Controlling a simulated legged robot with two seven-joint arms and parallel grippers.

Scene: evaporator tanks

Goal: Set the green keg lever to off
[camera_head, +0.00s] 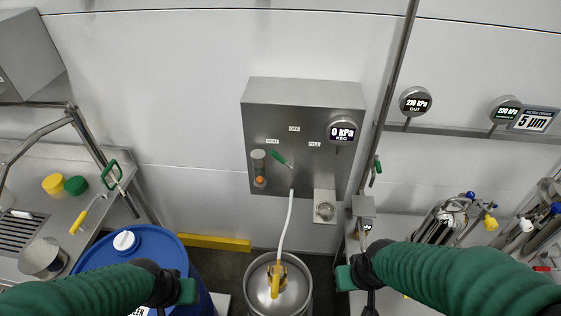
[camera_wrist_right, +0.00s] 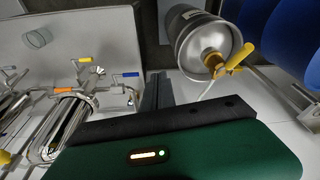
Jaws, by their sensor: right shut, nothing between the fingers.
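The green keg lever (camera_head: 278,158) is on the front of a steel control box (camera_head: 310,94) on the wall, below the VENT, OFF and FILL labels. Its green handle points up and left, toward VENT. My right gripper (camera_head: 347,277) is low and right of the box, well apart from the lever. It is shut and empty, and its green and black body fills the bottom of the right wrist view (camera_wrist_right: 180,150). My left gripper (camera_head: 186,291) is low on the left, in front of the blue drum; its fingers cannot be made out. The lever is not in the wrist view.
A steel keg (camera_head: 261,298) with a yellow-handled coupler and white hose stands below the box. A blue drum (camera_head: 172,250) is at left. A 0 kPa KEG gauge (camera_head: 342,131) is right of the lever, with a vertical pipe (camera_head: 397,75) beyond. Valves and filters line the right side.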

